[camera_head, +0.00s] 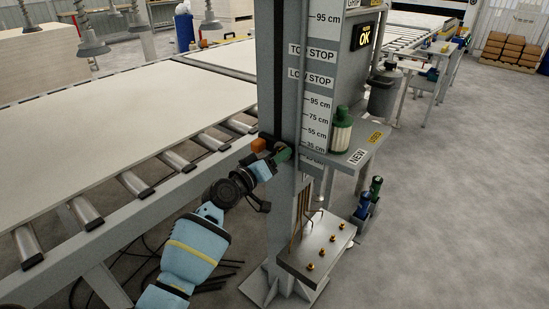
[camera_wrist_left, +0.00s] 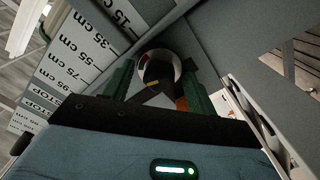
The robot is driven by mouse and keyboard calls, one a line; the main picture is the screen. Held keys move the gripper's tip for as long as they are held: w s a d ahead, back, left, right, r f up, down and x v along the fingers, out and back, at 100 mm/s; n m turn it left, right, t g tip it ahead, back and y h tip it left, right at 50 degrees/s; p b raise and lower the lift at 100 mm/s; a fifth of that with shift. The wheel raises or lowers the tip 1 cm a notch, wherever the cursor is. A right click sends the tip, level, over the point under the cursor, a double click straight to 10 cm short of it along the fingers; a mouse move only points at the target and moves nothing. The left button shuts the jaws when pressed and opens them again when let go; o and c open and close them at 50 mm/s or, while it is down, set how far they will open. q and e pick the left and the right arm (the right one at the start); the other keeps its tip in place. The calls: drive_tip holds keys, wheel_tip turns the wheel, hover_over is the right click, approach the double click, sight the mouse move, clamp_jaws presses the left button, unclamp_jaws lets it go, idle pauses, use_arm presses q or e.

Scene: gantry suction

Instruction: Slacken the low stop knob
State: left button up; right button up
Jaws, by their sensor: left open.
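A dark round knob (camera_wrist_left: 157,66) with a shiny rim shows in the left wrist view, between my green fingers; it looks like the low stop knob. My left gripper (camera_wrist_left: 157,78) is open, with one finger on each side of the knob; I cannot tell whether either finger touches it. In the head view my left gripper (camera_head: 280,156) is at the grey column, low on the scale, and hides the knob. An orange part (camera_head: 258,145) sits at the column just left of the gripper. My right gripper is not in view.
The grey column (camera_head: 277,60) carries a scale plate (camera_head: 316,60) with stop labels. A shelf (camera_head: 350,150) with a green-capped bottle (camera_head: 342,130) juts out right of the gripper. A roller conveyor (camera_head: 130,183) runs at the left. A plate with brass fittings (camera_head: 318,248) stands below.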

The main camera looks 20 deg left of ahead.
use_arm(q)
drive_tip(key=v, duration=0.7)
drive_tip(key=shift+s+a+p, duration=0.15)
drive_tip(key=shift+s+p, duration=0.2)
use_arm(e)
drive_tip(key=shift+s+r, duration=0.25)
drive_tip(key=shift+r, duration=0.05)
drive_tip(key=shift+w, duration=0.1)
use_arm(q)
drive_tip(key=shift+r, duration=0.1)
